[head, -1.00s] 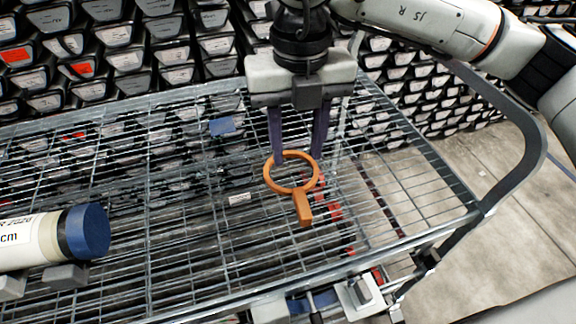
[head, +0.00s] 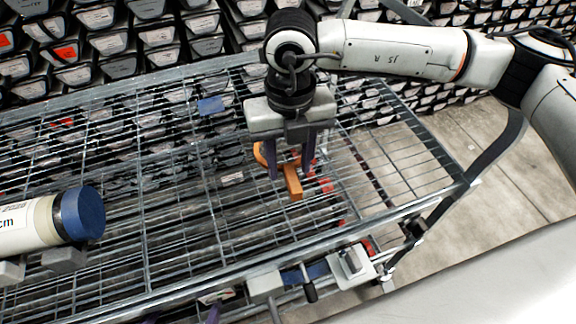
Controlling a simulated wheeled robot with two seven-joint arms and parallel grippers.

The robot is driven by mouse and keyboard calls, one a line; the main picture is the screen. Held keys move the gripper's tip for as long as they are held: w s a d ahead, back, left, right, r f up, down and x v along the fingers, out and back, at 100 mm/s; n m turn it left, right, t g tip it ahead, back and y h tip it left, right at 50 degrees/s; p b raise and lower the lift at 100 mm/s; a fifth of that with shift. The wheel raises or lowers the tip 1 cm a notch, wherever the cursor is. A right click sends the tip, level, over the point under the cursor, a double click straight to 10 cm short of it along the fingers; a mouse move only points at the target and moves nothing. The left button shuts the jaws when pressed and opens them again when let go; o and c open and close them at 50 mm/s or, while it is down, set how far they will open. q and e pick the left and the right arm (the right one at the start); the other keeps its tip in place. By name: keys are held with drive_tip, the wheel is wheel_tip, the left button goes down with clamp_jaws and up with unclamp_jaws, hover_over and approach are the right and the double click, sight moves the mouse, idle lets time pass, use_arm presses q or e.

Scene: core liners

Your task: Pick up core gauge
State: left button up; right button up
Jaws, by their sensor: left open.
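The core gauge, an orange ring with a short block handle (head: 293,184), is at the right part of the wire shelf. My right gripper (head: 290,170) points down over it with its dark fingers apart, on either side of the gauge. One finger covers part of the ring, and the handle shows between the fingers. Whether the fingers touch the gauge I cannot tell. The dark fingertips of my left gripper (head: 182,312) just show at the bottom edge, spread apart, with nothing seen between them.
A cream core tube with a blue cap (head: 84,213) lies in grey cradles at the left. The wire shelf (head: 170,230) is bare between tube and gauge. Metal fittings (head: 350,265) sit along the front rail. Racked boxes (head: 110,60) fill the back.

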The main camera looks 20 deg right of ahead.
clamp_jaws()
